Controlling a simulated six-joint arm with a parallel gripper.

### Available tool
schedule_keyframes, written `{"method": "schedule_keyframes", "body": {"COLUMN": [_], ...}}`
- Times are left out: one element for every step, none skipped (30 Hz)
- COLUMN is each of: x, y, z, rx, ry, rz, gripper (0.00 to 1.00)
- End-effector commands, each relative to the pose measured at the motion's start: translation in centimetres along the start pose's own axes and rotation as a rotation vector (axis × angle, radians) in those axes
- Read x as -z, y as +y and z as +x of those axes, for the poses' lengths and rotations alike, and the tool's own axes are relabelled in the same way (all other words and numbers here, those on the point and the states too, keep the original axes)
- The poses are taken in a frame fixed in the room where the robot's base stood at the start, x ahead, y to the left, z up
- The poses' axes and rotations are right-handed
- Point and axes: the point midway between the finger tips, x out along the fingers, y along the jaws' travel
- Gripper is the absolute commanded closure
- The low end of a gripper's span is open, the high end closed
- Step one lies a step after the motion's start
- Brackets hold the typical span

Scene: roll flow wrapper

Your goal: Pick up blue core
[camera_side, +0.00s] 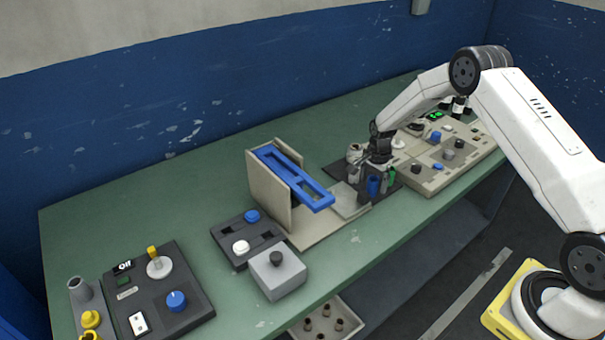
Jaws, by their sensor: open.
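The blue core (373,187) is a small upright blue cylinder on a dark mat (337,171), right of the middle of the side view. My gripper (376,172) is open and points down at the core. Its fingers look very close to the core's top; I cannot tell whether they touch it or are around it. A green piece (391,176) stands just right of the core, and a pale piece (354,151) is to the left, partly hidden by the gripper.
A beige stand with a blue frame (316,198) rises left of the gripper. A control panel (432,178) with knobs lies close on the right. A grey box (278,275), a dark tray (229,231) and a dark panel (150,315) occupy the left of the green table (190,190).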

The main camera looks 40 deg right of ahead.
Motion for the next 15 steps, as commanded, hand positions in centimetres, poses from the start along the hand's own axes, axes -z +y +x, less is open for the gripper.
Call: {"method": "schedule_keyframes", "body": {"x": [0.0, 0.0, 0.0, 0.0, 0.0, 0.0, 0.0, 0.0, 0.0, 0.0, 0.0, 0.0, 0.0, 0.0, 0.0], "y": [0.0, 0.0, 0.0, 0.0, 0.0, 0.0, 0.0, 0.0, -0.1, -0.1, -0.1, -0.1, -0.1, -0.1, -0.1], "z": [0.6, 0.9, 1.2, 1.4, 1.6, 1.8, 1.9, 1.9, 2.0, 2.0, 2.0, 2.0, 2.0, 2.0, 2.0], "rx": [0.000, 0.001, 0.001, 0.001, 0.001, 0.001, 0.002, 0.002, 0.003, 0.003, 0.003, 0.003, 0.003, 0.003, 0.003], "ry": [0.000, -0.001, -0.001, -0.001, -0.001, -0.001, -0.001, -0.001, -0.001, -0.001, -0.001, -0.001, -0.001, -0.001, -0.001], "rz": [0.000, 0.000, 0.000, 0.000, 0.000, -0.001, -0.001, -0.001, -0.001, -0.001, -0.001, -0.001, -0.001, -0.001, -0.001], "gripper": [0.06, 0.06, 0.06, 0.06, 0.06, 0.06, 0.06, 0.06, 0.06, 0.06, 0.06, 0.06, 0.06, 0.06, 0.06]}}
